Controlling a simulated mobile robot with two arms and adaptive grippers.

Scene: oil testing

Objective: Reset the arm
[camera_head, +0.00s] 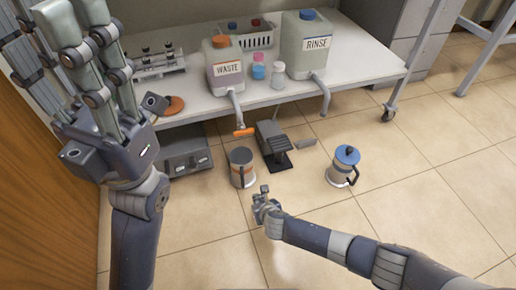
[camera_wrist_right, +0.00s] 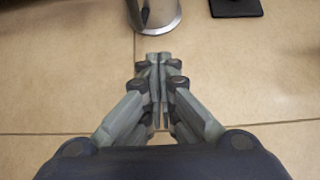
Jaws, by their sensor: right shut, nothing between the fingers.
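My right gripper (camera_head: 262,195) is low over the tiled floor in the middle of the head view. It is shut and empty; its fingers also meet in the right wrist view (camera_wrist_right: 158,62). My left gripper (camera_head: 62,45) is raised large at the left of the head view. Its fingers are spread apart, with nothing seen between them, and some tips are cut off by the frame.
A dark device (camera_head: 272,140) is behind the mug. A white bench (camera_head: 360,78) at the back holds a WASTE container (camera_head: 224,85), a RINSE container (camera_head: 300,55) and small bottles. The floor at front right is clear.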

